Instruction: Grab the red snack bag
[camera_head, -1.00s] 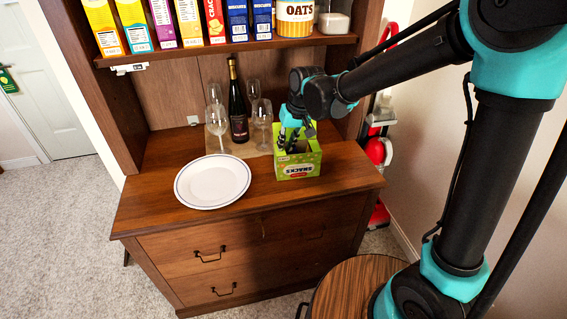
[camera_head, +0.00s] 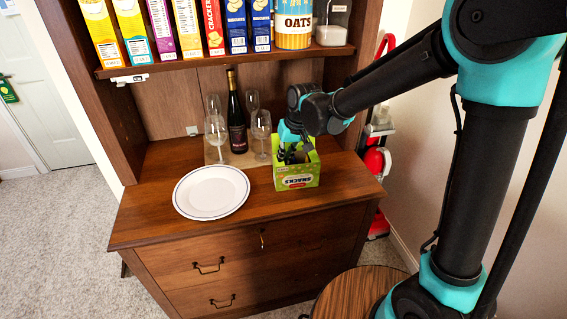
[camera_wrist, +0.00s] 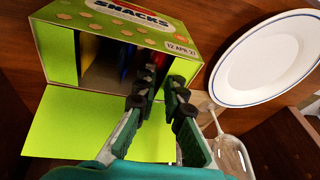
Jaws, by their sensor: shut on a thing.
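The green snacks box (camera_head: 298,181) stands open on the right part of the hutch counter; it also shows in the wrist view (camera_wrist: 112,28). Inside it are upright bags, with a yellow one (camera_wrist: 90,47), a blue one (camera_wrist: 127,60) and a red snack bag (camera_wrist: 154,58) partly visible. My gripper (camera_head: 292,150) reaches into the box from above. In the wrist view its dark fingertips (camera_wrist: 163,80) are close together at the red bag, at the right end of the opening. The jaws are shut on it, though the fingers hide most of the contact.
A white plate (camera_head: 211,192) lies left of the box. Wine glasses (camera_head: 261,128) and a dark bottle (camera_head: 236,122) stand close behind it. A shelf (camera_head: 226,55) with cereal boxes and an oats canister (camera_head: 293,25) overhangs the counter. A side wall is at the right.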

